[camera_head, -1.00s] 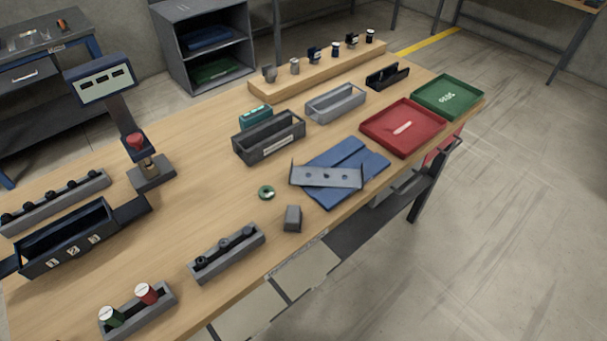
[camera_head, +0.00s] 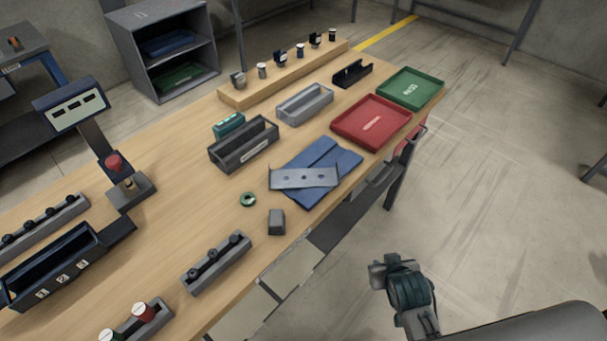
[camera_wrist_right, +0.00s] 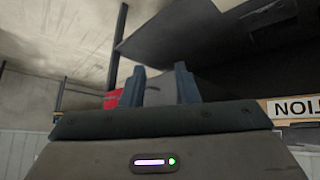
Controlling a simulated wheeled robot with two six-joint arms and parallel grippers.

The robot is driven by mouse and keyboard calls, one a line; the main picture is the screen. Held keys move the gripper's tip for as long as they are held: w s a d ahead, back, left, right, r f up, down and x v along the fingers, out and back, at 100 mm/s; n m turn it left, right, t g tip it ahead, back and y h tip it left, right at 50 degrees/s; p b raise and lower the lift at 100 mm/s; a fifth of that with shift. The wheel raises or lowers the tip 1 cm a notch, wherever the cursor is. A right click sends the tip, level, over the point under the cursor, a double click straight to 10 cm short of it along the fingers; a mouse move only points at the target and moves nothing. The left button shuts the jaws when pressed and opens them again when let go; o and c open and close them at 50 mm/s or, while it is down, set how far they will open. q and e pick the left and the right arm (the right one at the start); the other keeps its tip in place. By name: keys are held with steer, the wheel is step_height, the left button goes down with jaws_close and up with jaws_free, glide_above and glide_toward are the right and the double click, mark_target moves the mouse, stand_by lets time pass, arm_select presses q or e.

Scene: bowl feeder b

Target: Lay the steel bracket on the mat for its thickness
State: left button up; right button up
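The steel bracket (camera_head: 304,179) is a grey plate with several dark holes and upturned ends. It lies across the near-left part of the blue mat (camera_head: 338,160), and its left end reaches about the mat's left edge. I cannot tell whether it rests fully flat. My right gripper (camera_head: 377,275) is off the table's front edge, over the floor, well apart from the bracket. In the right wrist view its two fingers (camera_wrist_right: 160,88) stand apart with nothing between them. My left gripper is not in view.
A grey block (camera_head: 276,222) and a green ring (camera_head: 248,199) lie near the bracket. A red tray (camera_head: 345,138) and a green tray (camera_head: 432,100) stand to the right. A dark open bin (camera_head: 222,158) is behind left. The floor in front is clear.

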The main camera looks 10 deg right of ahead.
steer(key=w+a+r+m+t, duration=0.15)
steer(key=w+r+t, duration=0.3)
steer(key=w, duration=0.45)
steer(key=t, duration=0.4)
glide_toward(338, 172)
steer(key=shift+n, duration=0.35)
steer(key=w, duration=0.4)
steer(key=shift+w+d+f, duration=0.3)
steer(key=shift+d+f, duration=0.05)
steer(key=shift+w+d+f+p, duration=0.1)
steer(key=shift+w+f, duration=0.2)
steer(key=shift+w, duration=0.65)
steer(key=shift+w+d+f+p, duration=0.15)
steer(key=shift+w+f, duration=0.1)
steer(key=shift+w, duration=0.7)
steer(key=shift+w+d+f+p, duration=0.1)
steer(key=shift+w+f, duration=0.2)
steer(key=shift+w, duration=0.65)
steer(key=shift+s+a, duration=0.1)
steer(key=shift+c, duration=0.9)
jaws_close()
steer(key=shift+r, duration=0.15)
